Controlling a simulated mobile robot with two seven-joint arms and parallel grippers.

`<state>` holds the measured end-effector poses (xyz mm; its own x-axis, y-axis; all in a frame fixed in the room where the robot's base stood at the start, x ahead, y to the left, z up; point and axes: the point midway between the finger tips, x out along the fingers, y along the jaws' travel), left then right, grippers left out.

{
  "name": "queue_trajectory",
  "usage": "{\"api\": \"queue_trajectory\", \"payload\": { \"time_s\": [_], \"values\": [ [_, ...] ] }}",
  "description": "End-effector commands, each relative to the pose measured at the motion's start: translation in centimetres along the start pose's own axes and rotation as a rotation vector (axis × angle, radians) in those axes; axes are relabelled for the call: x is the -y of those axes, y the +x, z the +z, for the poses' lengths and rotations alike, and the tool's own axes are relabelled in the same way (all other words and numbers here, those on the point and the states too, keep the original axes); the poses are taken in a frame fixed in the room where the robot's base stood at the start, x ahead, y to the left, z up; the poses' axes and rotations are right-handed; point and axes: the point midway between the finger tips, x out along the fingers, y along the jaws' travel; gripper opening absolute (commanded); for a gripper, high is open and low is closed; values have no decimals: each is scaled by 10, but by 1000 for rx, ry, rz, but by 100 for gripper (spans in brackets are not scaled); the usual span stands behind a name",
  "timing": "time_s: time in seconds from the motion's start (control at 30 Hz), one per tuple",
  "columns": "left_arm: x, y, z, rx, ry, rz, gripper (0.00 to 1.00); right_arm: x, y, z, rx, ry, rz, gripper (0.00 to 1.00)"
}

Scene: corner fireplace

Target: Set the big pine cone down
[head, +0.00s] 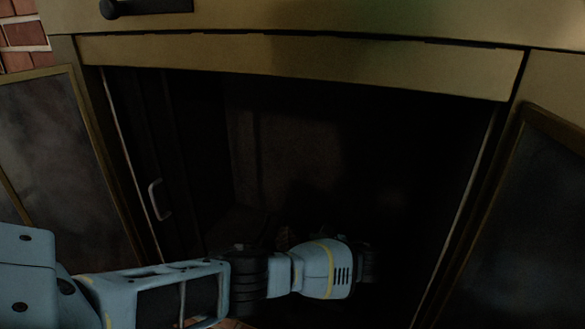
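My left arm comes in from the left and reaches across the lower part of the dark fireplace opening (300,150). Its far end, at my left gripper (368,264), is a dark shape against the dark interior. The fingers cannot be made out, so I cannot tell whether they hold anything. I cannot make out the big pine cone for certain. A dim brownish patch (284,238) shows just behind my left wrist, too dark to identify. My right gripper is not in view.
A brass-coloured frame (300,62) borders the opening above. Dark framed panels stand at the left (60,150) and right (530,210). A pale handle (159,200) shows at the left inner side. Red brick (22,35) is at the upper left.

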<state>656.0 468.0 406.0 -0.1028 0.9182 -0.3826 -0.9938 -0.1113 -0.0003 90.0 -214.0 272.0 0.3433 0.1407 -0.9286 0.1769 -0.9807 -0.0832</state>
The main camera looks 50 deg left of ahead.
Motion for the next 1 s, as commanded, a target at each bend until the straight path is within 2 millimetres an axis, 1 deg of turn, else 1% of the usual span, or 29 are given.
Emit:
{"api": "queue_trajectory", "payload": {
  "time_s": [0.03,0.1,0.23,0.4,0.63,0.83,1.0],
  "values": [
    [0,-10,2,-2,-1,-2,74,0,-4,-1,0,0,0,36],
    [0,-21,1,-2,0,-3,74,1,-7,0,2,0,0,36],
    [0,-33,0,0,0,-1,74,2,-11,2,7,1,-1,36],
    [0,-38,0,1,0,0,74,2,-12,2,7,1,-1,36],
    [0,-39,0,0,0,0,74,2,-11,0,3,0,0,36],
    [0,-39,0,0,0,0,100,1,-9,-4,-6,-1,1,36],
    [0,-42,1,-16,18,-5,100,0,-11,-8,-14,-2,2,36]
  ]
}}
